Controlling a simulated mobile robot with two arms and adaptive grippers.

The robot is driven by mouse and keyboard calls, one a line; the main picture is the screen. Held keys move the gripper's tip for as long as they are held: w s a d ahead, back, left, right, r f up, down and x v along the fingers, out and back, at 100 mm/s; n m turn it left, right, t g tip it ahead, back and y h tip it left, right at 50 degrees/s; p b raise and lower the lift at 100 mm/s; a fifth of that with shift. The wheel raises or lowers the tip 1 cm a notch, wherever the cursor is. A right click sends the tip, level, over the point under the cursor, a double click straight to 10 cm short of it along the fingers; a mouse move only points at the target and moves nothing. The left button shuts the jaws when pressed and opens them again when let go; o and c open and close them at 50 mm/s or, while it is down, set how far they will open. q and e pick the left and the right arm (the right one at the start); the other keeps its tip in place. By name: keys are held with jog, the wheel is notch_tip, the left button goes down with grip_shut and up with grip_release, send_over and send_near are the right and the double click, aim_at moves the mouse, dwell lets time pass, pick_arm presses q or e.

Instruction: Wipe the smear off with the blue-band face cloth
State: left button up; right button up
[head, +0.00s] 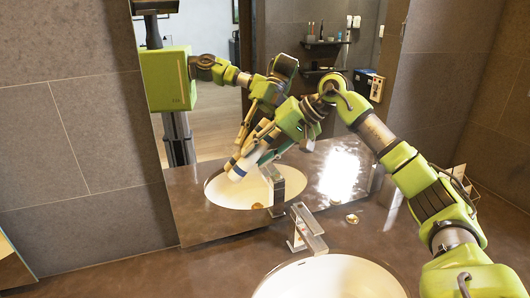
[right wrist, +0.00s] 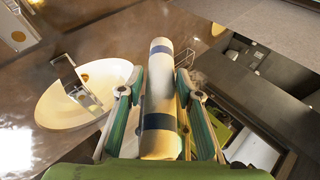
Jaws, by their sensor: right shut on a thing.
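The blue-band face cloth (head: 243,164) is a white roll with dark blue bands. It is in front of the mirror in the head view, and it also fills the middle of the right wrist view (right wrist: 159,77). My right gripper (head: 259,151) is shut on it, with one green-padded finger on each side of the roll in the wrist view (right wrist: 160,98). The cloth is tilted and held above the counter; I cannot tell whether it touches the mirror. I cannot make out a smear for certain. My left gripper is not in view.
A large mirror (head: 212,133) stands behind the counter and reflects my arm and body. A square metal faucet (head: 308,232) and a white sink (head: 330,280) are below. A small wire holder (head: 458,178) stands at the right. The counter (head: 150,277) is clear at the left.

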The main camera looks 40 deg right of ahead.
aim_at(245, 162)
jog(key=shift+w+a, duration=0.25)
jog(key=shift+a, duration=0.65)
jog(key=shift+w+a, duration=0.25)
jog(key=shift+a, duration=0.6)
jog(key=shift+w+a+p, duration=0.2)
jog(key=shift+a, duration=0.6)
jog(key=shift+w+a+p, duration=0.15)
jog(key=shift+w+a, duration=0.05)
jog(key=shift+a, duration=0.6)
jog(key=s+a+b, duration=0.1)
jog(key=s+b, duration=0.4)
jog(key=s, duration=0.2)
jog(key=shift+a, duration=0.3)
